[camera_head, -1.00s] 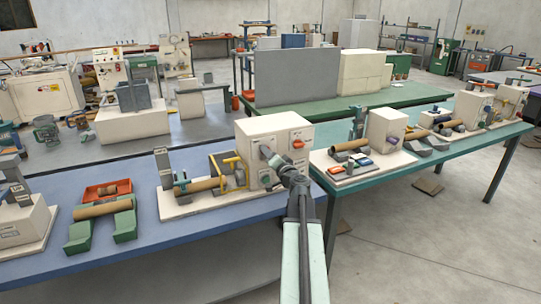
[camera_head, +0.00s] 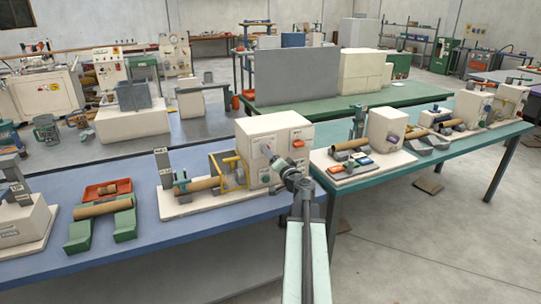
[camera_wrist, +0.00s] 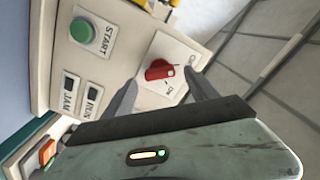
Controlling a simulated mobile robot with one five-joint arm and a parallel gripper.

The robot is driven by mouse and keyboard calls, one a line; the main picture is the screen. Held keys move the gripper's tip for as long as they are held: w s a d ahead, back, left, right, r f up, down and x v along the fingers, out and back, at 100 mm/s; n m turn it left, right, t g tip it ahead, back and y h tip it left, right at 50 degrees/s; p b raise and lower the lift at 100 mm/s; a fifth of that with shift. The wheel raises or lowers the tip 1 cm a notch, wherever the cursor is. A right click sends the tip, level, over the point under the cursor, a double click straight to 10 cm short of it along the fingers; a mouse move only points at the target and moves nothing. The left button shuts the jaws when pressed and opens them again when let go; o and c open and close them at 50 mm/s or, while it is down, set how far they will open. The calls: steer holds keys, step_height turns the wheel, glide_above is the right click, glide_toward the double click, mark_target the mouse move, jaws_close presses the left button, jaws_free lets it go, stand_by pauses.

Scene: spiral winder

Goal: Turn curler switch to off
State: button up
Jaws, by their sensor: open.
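The curler switch is a red rotary knob (camera_wrist: 159,70) on a white plate with an "On" label and a second, partly readable label. It sits on the cream control box (camera_head: 257,130) of the winder. My gripper (camera_wrist: 161,76) is open, with one dark finger on each side of the knob in the wrist view. I cannot tell whether the fingers touch it, nor which label the knob points to.
A green START button (camera_wrist: 84,31) and JAM and RUN indicators (camera_wrist: 80,88) share the panel. An orange-red part (camera_head: 298,143) is on the box's right side. The winder with its brown tube (camera_head: 200,184) stands on the blue table (camera_head: 190,235); a green table (camera_head: 400,170) is at right.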

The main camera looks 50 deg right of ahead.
steer(key=v, duration=0.5)
steer(key=shift+s, duration=0.15)
